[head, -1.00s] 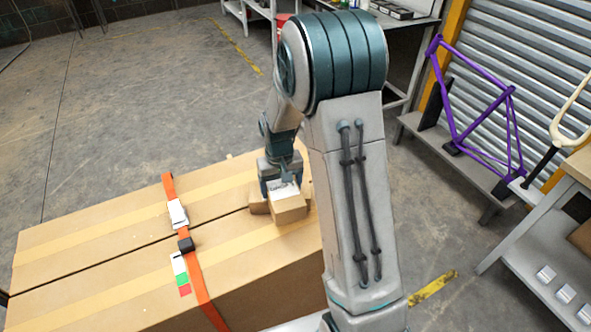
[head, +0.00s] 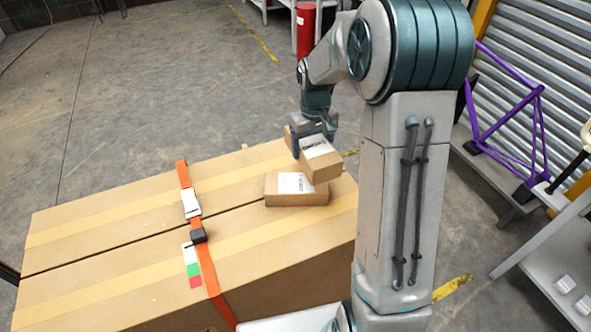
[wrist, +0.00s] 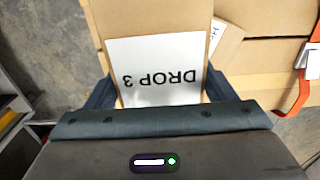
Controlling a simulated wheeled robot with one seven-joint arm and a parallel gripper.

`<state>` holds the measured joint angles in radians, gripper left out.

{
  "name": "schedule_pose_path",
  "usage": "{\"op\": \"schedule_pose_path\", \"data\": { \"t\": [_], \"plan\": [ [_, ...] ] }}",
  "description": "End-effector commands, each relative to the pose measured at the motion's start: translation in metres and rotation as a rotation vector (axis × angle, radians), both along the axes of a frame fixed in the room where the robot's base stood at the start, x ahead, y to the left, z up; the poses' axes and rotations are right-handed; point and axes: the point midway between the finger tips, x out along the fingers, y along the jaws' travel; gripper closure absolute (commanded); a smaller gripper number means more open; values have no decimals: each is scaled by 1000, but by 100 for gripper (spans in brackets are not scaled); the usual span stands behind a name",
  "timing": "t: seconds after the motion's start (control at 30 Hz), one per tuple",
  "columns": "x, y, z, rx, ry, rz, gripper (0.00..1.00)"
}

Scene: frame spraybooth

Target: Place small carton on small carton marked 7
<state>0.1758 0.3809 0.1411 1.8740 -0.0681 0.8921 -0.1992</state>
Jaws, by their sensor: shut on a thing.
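My gripper (head: 314,138) is shut on a small brown carton (head: 322,168), gripping it from above. In the wrist view the held carton (wrist: 150,20) lies between the fingers, and its white label reads "DROP 3". The head view shows it raised and tilted, above and slightly right of another small carton (head: 296,198). That carton rests on the large strapped cartons and bears a white label. Its number is unreadable here; in the wrist view its label (wrist: 227,44) is partly hidden behind the held carton. I cannot tell whether the two small cartons touch.
Two long large cartons (head: 110,225) lie side by side under an orange strap (head: 206,275) with buckles. Their top left of the small cartons is mostly clear. A purple bicycle frame (head: 540,120) and grey shelving (head: 555,245) stand to the right. A red cylinder (head: 306,30) stands behind.

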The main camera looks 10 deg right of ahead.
Motion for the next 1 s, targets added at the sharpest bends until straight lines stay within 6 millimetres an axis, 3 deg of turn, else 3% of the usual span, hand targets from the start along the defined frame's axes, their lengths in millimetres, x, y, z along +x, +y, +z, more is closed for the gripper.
{"op": "schedule_pose_path", "data": {
  "t": [0.1,0.3,0.7,1.0],
  "plan": [
    [-7,25,-13,1,1,4,60],
    [-13,45,-27,0,0,0,60],
    [-14,48,-68,0,0,-1,60],
    [-13,48,-70,0,-2,-1,60]
  ]
}}
